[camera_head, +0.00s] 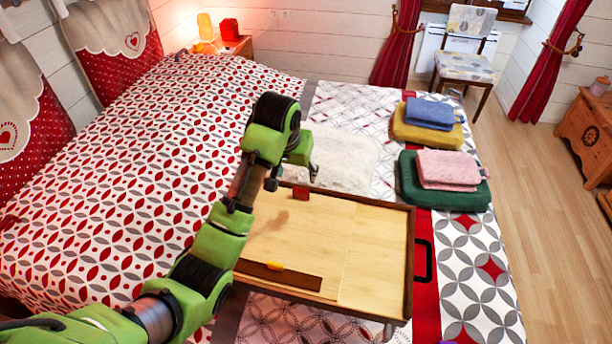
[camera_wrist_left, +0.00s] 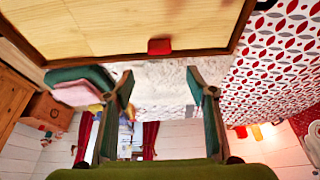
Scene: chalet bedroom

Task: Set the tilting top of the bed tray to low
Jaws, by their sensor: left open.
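The bed tray (camera_head: 411,235) lies on the bed, with a dark brown frame and a light wood top (camera_head: 300,235) split by a seam. A dark ledge (camera_head: 300,279) with a small yellow piece (camera_head: 275,266) runs along the near side of the left panel. A red tab (camera_head: 301,193) sits at the far edge; it also shows in the left wrist view (camera_wrist_left: 160,46). I cannot tell the top's tilt angle. My left gripper (camera_head: 308,168) is open and empty just beyond that far edge; its spread fingers (camera_wrist_left: 160,88) touch nothing visible. My right gripper is out of view.
Folded green and pink towels (camera_head: 450,170) and yellow and blue ones (camera_head: 428,120) lie right of the tray. A white fluffy cloth (camera_head: 345,160) lies beyond it. A chair (camera_head: 466,60) and wooden chest (camera_head: 585,135) stand farther off. The patterned bedspread left is clear.

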